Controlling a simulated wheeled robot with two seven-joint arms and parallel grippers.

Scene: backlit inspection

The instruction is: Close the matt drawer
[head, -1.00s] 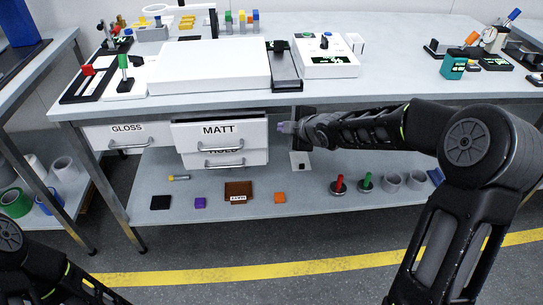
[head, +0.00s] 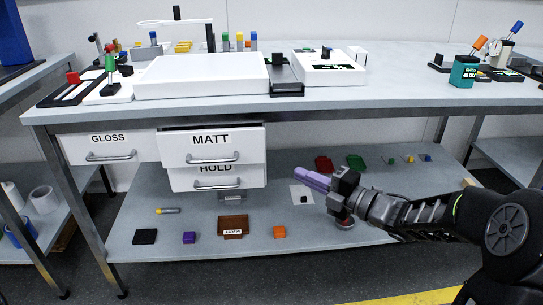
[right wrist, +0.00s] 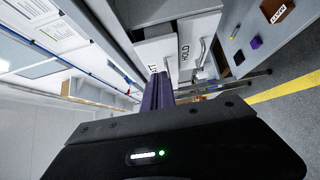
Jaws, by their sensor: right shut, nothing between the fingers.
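The white MATT drawer (head: 185,149) sits under the bench top and is pulled out past the GLOSS drawer front; its bar handle (head: 212,158) faces me. The HOLD drawer (head: 185,180) is directly below it, its label partly hidden by the MATT handle. My right gripper (head: 312,180), with purple fingers, is shut and empty, to the right of the drawers and apart from them. In the right wrist view its fingers (right wrist: 157,94) overlap the edge of the MATT drawer front (right wrist: 148,52), hiding part of the label. My left gripper is out of view.
The GLOSS drawer (head: 75,150) at left looks shut. The bench top (head: 400,95) overhangs the drawers. The lower shelf (head: 180,222) carries a brown bin (head: 233,223), small blocks and other items. Free space lies between my right gripper and the drawers.

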